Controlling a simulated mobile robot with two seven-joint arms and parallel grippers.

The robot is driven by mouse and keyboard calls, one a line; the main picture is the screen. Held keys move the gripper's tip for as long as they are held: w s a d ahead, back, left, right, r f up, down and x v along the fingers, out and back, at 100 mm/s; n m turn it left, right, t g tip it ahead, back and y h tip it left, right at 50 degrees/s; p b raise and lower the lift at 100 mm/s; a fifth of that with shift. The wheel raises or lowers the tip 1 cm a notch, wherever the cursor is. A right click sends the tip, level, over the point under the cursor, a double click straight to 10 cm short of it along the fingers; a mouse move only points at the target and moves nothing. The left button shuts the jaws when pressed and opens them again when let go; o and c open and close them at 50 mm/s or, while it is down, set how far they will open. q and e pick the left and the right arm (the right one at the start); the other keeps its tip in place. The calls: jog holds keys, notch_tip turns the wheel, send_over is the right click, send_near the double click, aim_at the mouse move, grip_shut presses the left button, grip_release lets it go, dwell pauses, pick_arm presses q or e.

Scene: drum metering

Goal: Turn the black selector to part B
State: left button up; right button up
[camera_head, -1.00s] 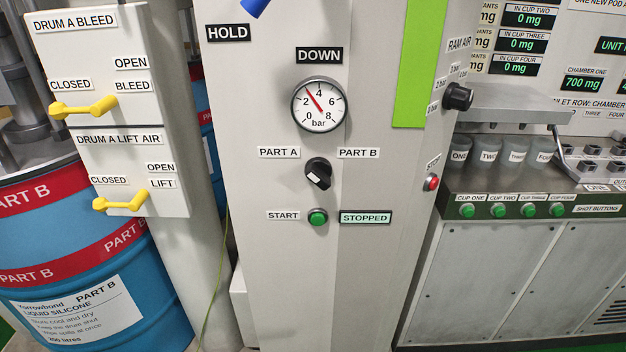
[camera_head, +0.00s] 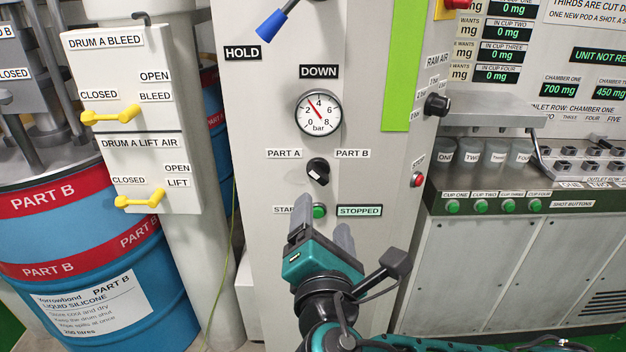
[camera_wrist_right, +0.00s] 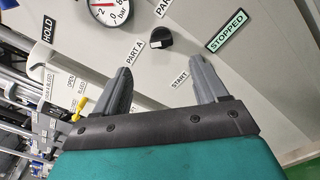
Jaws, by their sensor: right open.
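The black selector (camera_head: 318,171) is a round knob on the grey panel, below and between the labels PART A (camera_head: 284,153) and PART B (camera_head: 352,153). Its white mark sits on the lower-left side of the knob. The selector also shows in the right wrist view (camera_wrist_right: 161,38), ahead of the fingers. My right gripper (camera_head: 322,220) is open and empty, below the selector and apart from it in the head view. In the right wrist view its fingers (camera_wrist_right: 160,66) are spread. It partly covers the START label and green button (camera_head: 319,211). My left gripper is not in view.
A pressure gauge (camera_head: 318,114) is above the selector and a STOPPED display (camera_head: 360,211) below right. A red stop button (camera_head: 418,180) and a black ram air knob (camera_head: 437,105) are on the right. Yellow valve handles (camera_head: 110,116) and a blue drum (camera_head: 85,235) are left.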

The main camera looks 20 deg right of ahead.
aim_at(322, 176)
jog(key=x, duration=1.2)
jog(key=shift+f, duration=0.1)
jog(key=shift+s, duration=0.1)
jog(key=c, duration=1.1)
